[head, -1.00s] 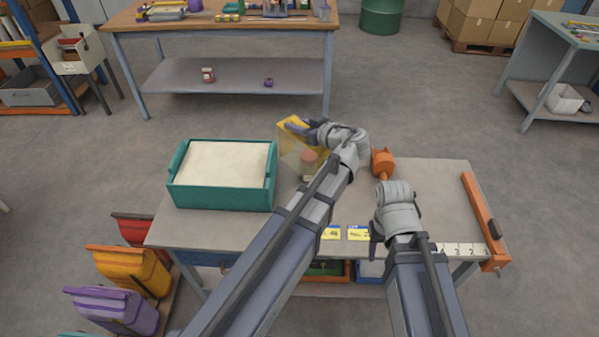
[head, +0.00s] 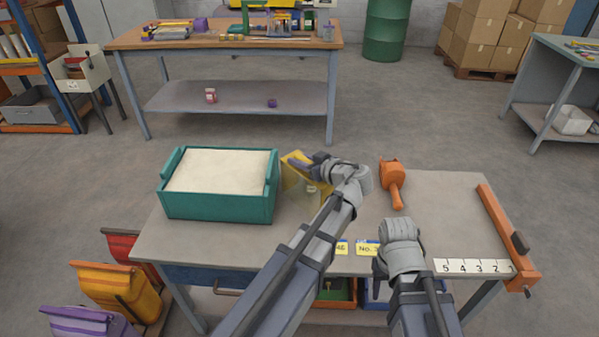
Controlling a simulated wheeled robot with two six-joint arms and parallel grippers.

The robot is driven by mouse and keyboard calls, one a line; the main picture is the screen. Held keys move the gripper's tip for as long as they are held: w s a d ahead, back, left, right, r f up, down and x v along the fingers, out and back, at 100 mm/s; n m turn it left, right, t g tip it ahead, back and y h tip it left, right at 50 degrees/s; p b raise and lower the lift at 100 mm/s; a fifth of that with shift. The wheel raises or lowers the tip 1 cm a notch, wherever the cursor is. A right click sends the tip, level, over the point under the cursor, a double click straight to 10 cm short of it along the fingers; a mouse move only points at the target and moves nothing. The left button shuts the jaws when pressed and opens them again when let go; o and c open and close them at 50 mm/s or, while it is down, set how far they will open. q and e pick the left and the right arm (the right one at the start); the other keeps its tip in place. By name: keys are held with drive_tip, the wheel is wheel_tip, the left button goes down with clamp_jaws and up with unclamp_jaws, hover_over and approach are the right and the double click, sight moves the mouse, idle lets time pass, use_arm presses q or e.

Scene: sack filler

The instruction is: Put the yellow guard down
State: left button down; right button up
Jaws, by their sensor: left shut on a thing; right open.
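The yellow guard (head: 296,190), a see-through panel with a yellow top edge, is at the middle of the work table, just right of the teal bin. My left gripper (head: 303,165) is shut on its top edge. The arm hides part of the guard, and I cannot tell whether its lower edge touches the table. My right gripper (head: 380,280) is open and empty over the table's front edge, pointing down.
The teal bin (head: 222,206) of pale powder stands on the table (head: 436,208) at the left. An orange scoop-like tool (head: 393,182) lies right of the guard. An orange bar (head: 506,235) and a numbered strip (head: 474,266) lie at the right. Cards (head: 367,249) lie at the front.

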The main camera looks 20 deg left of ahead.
use_arm(q)
drive_tip(key=shift+f+b, duration=1.25)
drive_tip(key=shift+f, duration=0.4)
drive_tip(key=shift+f, duration=0.2)
drive_tip(key=c, duration=0.6)
unclamp_jaws()
drive_tip(key=shift+c, duration=0.2)
drive_tip(key=shift+r, duration=0.15)
